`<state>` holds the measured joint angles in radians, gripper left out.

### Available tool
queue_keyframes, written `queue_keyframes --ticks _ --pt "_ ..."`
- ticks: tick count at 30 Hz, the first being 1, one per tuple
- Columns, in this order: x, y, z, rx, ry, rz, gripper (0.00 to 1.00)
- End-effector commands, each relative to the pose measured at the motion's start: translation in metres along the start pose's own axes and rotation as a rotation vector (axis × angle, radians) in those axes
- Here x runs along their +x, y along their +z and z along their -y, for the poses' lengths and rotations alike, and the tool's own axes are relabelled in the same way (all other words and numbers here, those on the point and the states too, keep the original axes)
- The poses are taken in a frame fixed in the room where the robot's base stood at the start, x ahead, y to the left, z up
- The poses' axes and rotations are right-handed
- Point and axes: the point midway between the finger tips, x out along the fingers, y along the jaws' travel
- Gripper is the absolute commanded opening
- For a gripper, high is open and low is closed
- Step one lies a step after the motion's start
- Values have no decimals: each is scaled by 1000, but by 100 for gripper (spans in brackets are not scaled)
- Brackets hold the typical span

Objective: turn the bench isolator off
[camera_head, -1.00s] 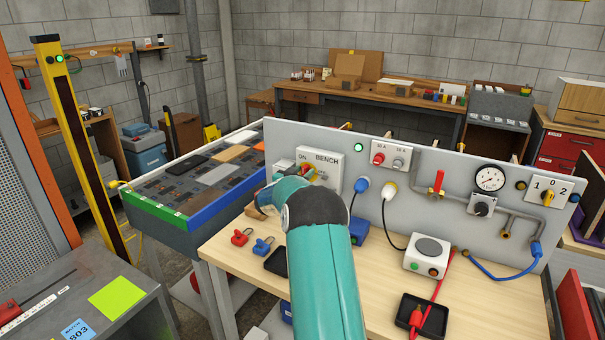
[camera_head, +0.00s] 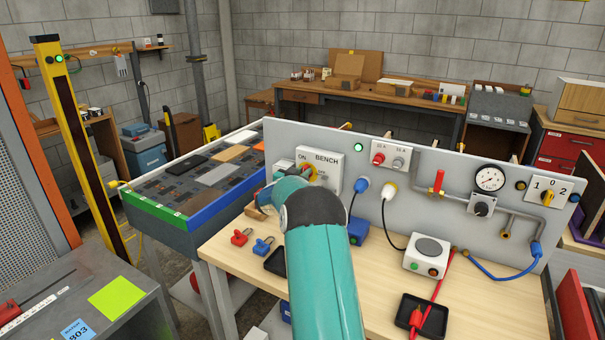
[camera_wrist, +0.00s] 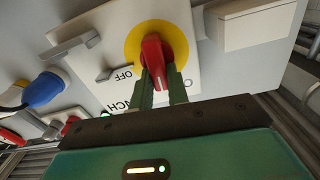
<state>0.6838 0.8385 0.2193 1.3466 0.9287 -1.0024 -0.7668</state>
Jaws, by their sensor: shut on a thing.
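The bench isolator is a red handle (camera_wrist: 152,58) on a yellow disc (camera_wrist: 180,36), set on a white BENCH plate (camera_head: 328,165). In the wrist view the plate is upside down. OFF shows left of the handle, and lettering to the right is partly covered by a finger. The handle's white-marked end points down the picture, between these labels. My gripper (camera_wrist: 161,90) is shut on the red handle, a green finger on each side.
A green lamp (camera_head: 358,147) is lit right of the plate on the grey panel (camera_head: 440,180).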

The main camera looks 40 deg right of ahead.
Motion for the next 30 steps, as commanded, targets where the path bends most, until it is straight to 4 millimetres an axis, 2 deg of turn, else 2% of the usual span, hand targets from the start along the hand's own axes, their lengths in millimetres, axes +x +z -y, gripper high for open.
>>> queue_keyframes --ticks 8,30 --pt "-1 0 -2 194 -1 -1 0" --pt "-1 6 -11 894 0 1 0"
